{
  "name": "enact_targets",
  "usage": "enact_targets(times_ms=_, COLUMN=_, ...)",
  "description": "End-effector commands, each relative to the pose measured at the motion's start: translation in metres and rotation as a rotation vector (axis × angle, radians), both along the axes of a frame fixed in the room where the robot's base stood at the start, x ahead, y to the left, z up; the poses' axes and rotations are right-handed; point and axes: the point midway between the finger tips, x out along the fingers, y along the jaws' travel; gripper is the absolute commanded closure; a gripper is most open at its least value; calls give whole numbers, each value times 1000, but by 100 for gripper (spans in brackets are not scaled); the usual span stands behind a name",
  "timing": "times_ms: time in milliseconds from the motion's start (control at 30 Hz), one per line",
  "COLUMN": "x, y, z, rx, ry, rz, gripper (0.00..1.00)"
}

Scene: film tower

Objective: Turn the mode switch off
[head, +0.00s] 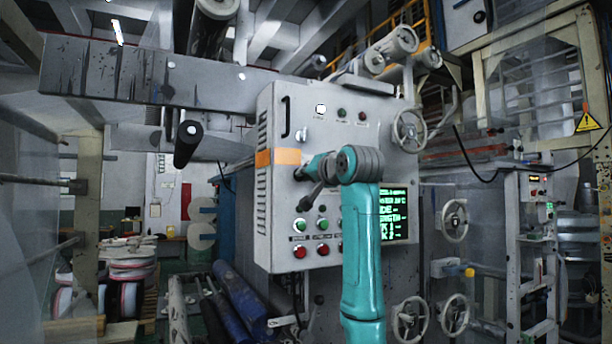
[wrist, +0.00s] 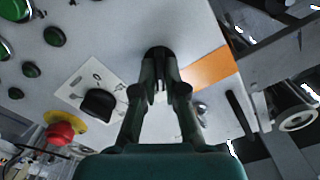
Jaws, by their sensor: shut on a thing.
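The grey control cabinet (head: 277,210) stands in the middle of the head view. My gripper (head: 302,174) reaches its front from the right, level with an orange stripe. In the wrist view my gripper (wrist: 160,86) is shut on a small dark knob, apparently the mode switch (wrist: 157,52). The fingers and their shadow hide most of it, so its setting cannot be read. A second black rotary selector (wrist: 98,103) sits on a white marked plate to the left in the wrist view, apart from my fingers.
A red mushroom button (wrist: 62,133) on a yellow ring lies beyond the selector. Green buttons (head: 300,225) and red buttons (head: 300,252) sit low on the panel. A silver key-like fitting (head: 302,134) is just above my gripper. A handwheel (head: 409,130) stands at the right.

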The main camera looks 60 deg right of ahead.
Motion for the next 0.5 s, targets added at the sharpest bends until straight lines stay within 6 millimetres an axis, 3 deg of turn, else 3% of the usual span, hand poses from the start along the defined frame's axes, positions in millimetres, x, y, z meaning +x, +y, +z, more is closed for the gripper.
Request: enact_targets(times_ms=500, x=0, y=0, z=0, rx=-412, ry=252, rz=0, gripper=100)
